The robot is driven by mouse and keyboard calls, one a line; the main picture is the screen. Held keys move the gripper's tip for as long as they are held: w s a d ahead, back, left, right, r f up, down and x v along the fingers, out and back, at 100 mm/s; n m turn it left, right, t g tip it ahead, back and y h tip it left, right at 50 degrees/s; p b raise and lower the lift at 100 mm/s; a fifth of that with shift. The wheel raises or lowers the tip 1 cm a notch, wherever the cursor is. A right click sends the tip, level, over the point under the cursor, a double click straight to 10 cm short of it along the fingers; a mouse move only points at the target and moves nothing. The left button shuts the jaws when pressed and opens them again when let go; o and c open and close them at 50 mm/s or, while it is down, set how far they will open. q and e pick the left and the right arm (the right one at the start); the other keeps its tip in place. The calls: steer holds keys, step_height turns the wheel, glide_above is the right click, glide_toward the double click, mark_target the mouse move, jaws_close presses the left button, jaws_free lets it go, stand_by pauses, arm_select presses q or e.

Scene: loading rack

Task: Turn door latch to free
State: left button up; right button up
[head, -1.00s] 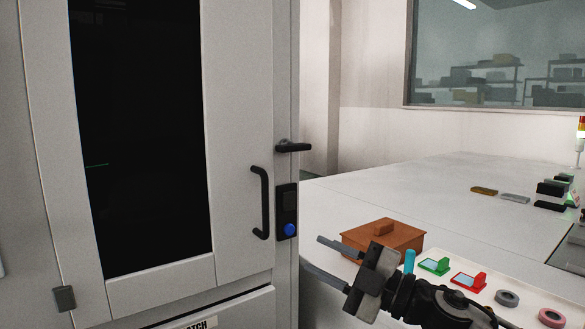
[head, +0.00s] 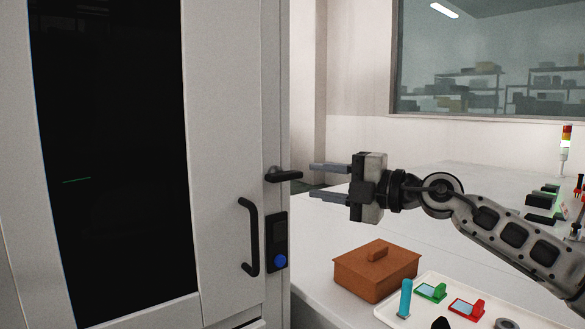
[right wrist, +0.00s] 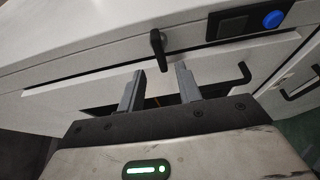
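The door latch (head: 284,175) is a black lever on the edge of the light grey cabinet door (head: 225,120), lying about level and pointing right in the head view. In the right wrist view the latch (right wrist: 158,48) is just ahead of the fingers. My right gripper (head: 322,181) is open and empty, with its two fingers pointing left at the latch. The fingertips are a little right of the latch tip and appear apart from it. In the right wrist view my right gripper (right wrist: 158,82) shows a clear gap between its fingers. My left gripper is not in view.
A black door handle (head: 252,237) and a dark panel with a blue button (head: 280,261) are below the latch. A brown lidded box (head: 370,272) and a white tray (head: 388,311) with small parts stand on the white table (head: 330,228) under my right arm.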

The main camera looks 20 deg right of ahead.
mark_target(291, 177)
steer(key=p+x, duration=0.1)
steer(key=x, duration=0.5)
steer(key=shift+w+a, duration=0.2)
steer(key=shift+a, duration=0.05)
jaws_close()
